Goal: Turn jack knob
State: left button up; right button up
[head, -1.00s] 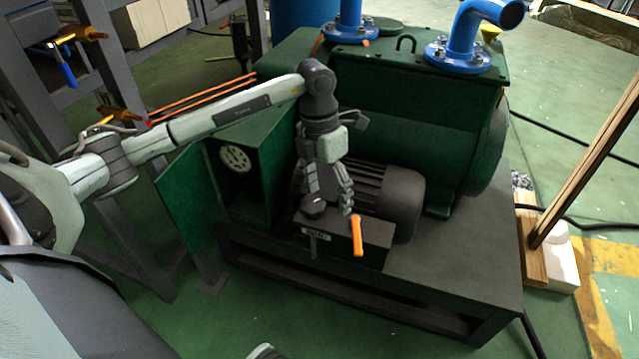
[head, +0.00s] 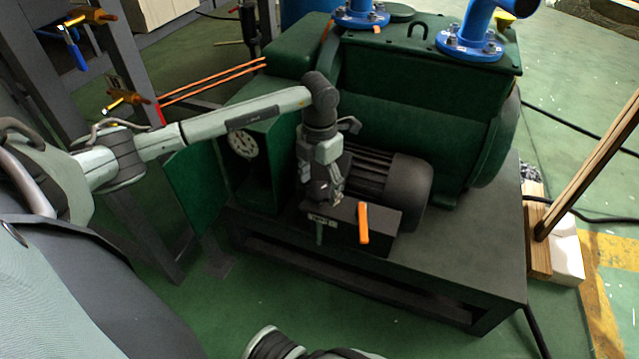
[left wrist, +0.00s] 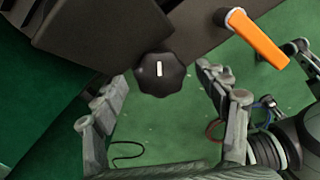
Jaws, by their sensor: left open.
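The black lobed jack knob (left wrist: 160,74) with a short white mark shows in the left wrist view, on the edge of a dark box. The mark stands nearly upright in that view. My left gripper (left wrist: 163,80) is open, with one finger on each side of the knob and visible gaps between. In the head view my left gripper (head: 325,196) reaches down over the dark box (head: 385,224), and the knob is hidden behind it.
An orange lever (head: 363,222) sticks out of the box close to the knob; it also shows in the left wrist view (left wrist: 258,38). A black ribbed motor (head: 405,190) and a large green tank (head: 425,125) stand behind. An open green cabinet door (head: 195,190) is at left.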

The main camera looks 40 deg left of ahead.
pick_arm(q)
jog(key=shift+c, duration=0.3)
jog(key=c, duration=1.1)
jog(key=shift+n, duration=0.6)
jog(key=shift+r+n+p, duration=0.1)
jog(key=shift+n+p, duration=0.2)
jog(key=shift+n, duration=1.3)
pick_arm(e)
jog(key=shift+x, duration=1.15)
jog(key=shift+a, duration=0.25)
pick_arm(q)
jog(key=o, duration=1.2)
jog(key=shift+c, duration=0.2)
pick_arm(e)
jog(key=shift+r, duration=0.1)
